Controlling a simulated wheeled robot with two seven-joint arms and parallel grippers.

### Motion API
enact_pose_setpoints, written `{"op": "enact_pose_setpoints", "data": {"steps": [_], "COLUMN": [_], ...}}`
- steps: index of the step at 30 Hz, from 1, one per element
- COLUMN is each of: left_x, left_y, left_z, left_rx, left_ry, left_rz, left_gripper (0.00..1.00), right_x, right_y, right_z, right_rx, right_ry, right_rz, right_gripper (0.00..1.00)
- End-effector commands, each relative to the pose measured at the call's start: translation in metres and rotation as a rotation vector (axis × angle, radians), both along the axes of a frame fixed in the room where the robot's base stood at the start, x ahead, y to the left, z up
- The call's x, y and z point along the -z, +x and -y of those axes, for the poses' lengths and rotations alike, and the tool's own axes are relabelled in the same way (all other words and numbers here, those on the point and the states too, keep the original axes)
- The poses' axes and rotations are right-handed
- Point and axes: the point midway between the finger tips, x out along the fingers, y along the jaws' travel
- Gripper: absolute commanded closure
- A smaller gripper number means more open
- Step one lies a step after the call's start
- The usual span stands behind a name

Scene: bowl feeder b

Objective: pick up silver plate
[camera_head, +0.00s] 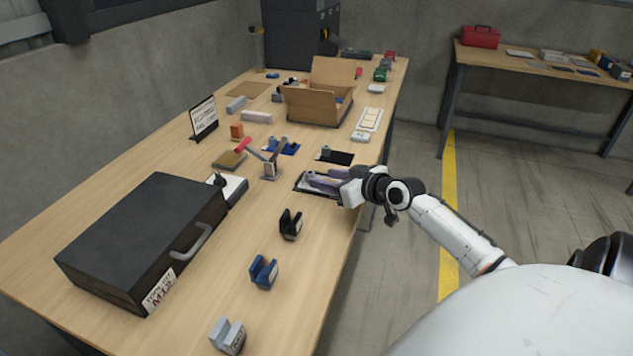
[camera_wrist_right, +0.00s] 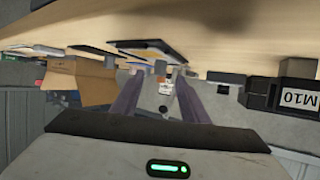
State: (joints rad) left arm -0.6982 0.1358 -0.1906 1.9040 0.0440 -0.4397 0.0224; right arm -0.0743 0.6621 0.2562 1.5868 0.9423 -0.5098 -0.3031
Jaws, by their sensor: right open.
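A thin silver plate with a dark border (camera_head: 304,188) lies flat near the right edge of the wooden table, partly hidden by my right gripper. My right gripper (camera_head: 322,181) is over it, low to the table, with its purple fingers pointing left. In the right wrist view my gripper (camera_wrist_right: 157,85) is open, with a gap between the two fingers. A flat, dark-edged piece (camera_wrist_right: 150,50) shows just beyond the fingertips on the table, and I cannot tell surely whether it is the plate. My left gripper is not in view.
A black mat with a small grey block (camera_head: 336,156) lies just behind. A black holder (camera_head: 290,224) and a blue holder (camera_head: 263,271) stand in front. A black case (camera_head: 145,235) fills the front left. A cardboard box (camera_head: 318,105) is further back.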

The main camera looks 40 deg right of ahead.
Motion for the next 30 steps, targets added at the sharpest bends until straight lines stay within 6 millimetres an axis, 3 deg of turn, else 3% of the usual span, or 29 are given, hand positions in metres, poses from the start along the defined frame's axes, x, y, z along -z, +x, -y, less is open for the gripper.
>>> {"op": "enact_pose_setpoints", "data": {"steps": [12, 21, 28, 30], "left_x": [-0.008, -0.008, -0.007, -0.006], "left_y": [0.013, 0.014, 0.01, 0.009], "left_z": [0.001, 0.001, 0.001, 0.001], "left_rx": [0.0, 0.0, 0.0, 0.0], "left_ry": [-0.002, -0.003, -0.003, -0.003], "left_rz": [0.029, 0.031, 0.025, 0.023], "left_gripper": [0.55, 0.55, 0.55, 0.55], "right_x": [0.015, 0.017, 0.017, 0.016], "right_y": [0.045, 0.049, 0.049, 0.049], "right_z": [0.002, 0.002, 0.002, 0.003], "right_rx": [0.002, 0.0, 0.001, 0.001], "right_ry": [0.001, 0.001, 0.001, 0.0], "right_rz": [0.001, 0.0, 0.0, 0.002], "right_gripper": [0.59, 0.59, 0.96, 1.0]}}
